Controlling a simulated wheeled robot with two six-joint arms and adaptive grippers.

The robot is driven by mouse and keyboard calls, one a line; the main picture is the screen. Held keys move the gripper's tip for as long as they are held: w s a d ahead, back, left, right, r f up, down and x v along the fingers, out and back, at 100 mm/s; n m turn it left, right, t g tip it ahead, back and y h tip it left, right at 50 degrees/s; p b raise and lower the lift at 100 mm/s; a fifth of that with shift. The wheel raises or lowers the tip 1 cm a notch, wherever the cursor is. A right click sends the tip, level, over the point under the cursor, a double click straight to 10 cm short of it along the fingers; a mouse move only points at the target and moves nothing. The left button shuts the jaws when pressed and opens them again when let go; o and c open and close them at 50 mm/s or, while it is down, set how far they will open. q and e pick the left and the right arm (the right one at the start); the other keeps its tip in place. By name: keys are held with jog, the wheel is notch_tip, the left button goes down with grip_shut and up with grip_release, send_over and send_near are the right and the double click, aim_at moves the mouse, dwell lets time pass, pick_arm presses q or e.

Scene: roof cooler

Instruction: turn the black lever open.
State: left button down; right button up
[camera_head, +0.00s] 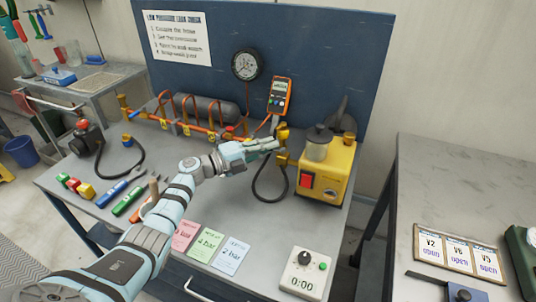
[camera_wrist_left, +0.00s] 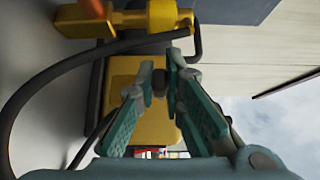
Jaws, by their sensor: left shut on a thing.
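My left gripper (camera_head: 277,144) reaches over the bench to the brass fittings (camera_head: 282,158) left of the yellow pump (camera_head: 343,172). In the left wrist view the two fingers (camera_wrist_left: 160,70) close around a small dark piece, the black lever (camera_wrist_left: 160,83), of which only a bit shows between the tips. The fingers hide the rest of it, and its angle cannot be told. In the head view the lever is not distinct behind the fingers. A yellow fitting (camera_wrist_left: 140,19) lies just beyond the fingers. My right gripper is not in view.
A black hose (camera_head: 263,192) loops below the gripper. Orange pipework (camera_head: 195,128), a round gauge (camera_head: 247,64) and an orange meter (camera_head: 280,96) stand behind. Coloured cards (camera_head: 207,245) and a timer (camera_head: 305,272) lie in front. The bench middle left is partly clear.

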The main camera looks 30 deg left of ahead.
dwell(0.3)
pick_arm(q)
jog(key=c, duration=1.7)
grip_release()
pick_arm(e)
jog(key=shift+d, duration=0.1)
